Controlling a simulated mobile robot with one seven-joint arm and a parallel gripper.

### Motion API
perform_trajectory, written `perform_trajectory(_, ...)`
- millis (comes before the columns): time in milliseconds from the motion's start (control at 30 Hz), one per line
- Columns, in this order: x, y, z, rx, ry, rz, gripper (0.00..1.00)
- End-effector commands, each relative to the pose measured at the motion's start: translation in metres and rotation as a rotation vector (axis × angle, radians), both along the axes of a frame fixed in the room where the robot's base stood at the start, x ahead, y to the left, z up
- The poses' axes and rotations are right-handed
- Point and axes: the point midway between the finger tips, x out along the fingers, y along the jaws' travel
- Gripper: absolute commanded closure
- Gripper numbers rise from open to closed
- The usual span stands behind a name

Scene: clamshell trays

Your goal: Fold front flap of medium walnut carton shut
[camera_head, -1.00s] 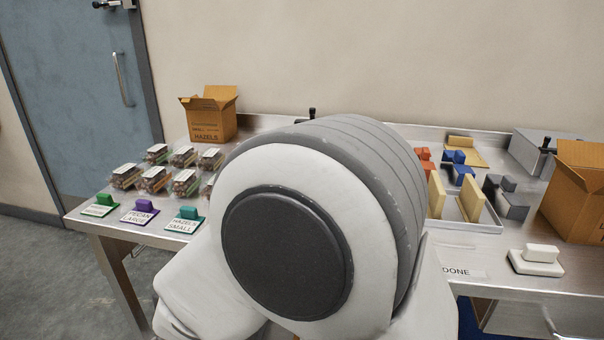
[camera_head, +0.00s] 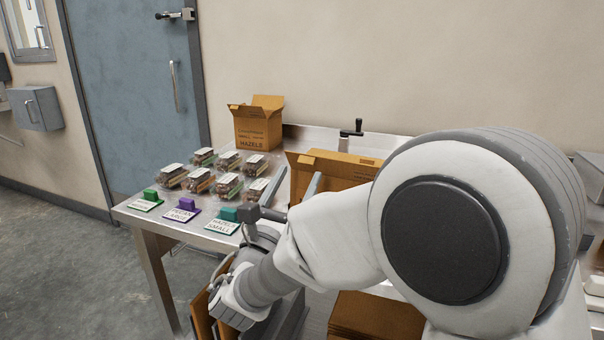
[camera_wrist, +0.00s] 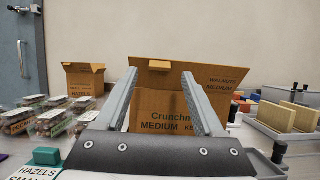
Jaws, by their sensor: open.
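The medium walnut carton (camera_wrist: 162,124) is a brown box standing ahead of my gripper in the wrist view. Its front face reads MEDIUM. A raised flap panel (camera_wrist: 224,82) reading WALNUTS MEDIUM shows above that face; which flap this is, I cannot tell for sure. In the head view the carton (camera_head: 335,168) is partly hidden by my arm. My gripper (camera_wrist: 160,74) is open and empty, its two fingers spread in front of the carton face. Whether the fingertips touch it, I cannot tell.
A small hazels carton (camera_head: 258,125) stands at the back left. Several filled clamshell trays (camera_head: 228,184) and label blocks, including a teal one (camera_head: 226,214), lie left of my gripper. A crank handle (camera_head: 351,131) stands behind the carton. Cream blocks (camera_wrist: 273,115) sit in a tray at right.

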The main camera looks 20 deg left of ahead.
Motion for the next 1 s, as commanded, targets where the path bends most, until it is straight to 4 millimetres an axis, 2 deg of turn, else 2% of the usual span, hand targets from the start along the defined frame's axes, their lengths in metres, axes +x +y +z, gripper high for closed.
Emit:
perform_trajectory(100,0.016,-0.002,0.006,0.002,0.000,-0.002,0.30)
perform_trajectory(200,0.024,-0.003,0.010,0.001,-0.001,-0.002,0.30)
perform_trajectory(567,0.029,-0.003,0.012,0.000,0.001,0.000,0.30)
perform_trajectory(933,0.028,-0.003,0.012,0.000,0.001,0.000,0.95)
perform_trajectory(967,0.028,-0.003,0.012,0.000,0.001,0.000,1.00)
perform_trajectory(1000,0.028,-0.003,0.012,0.000,0.001,0.000,1.00)
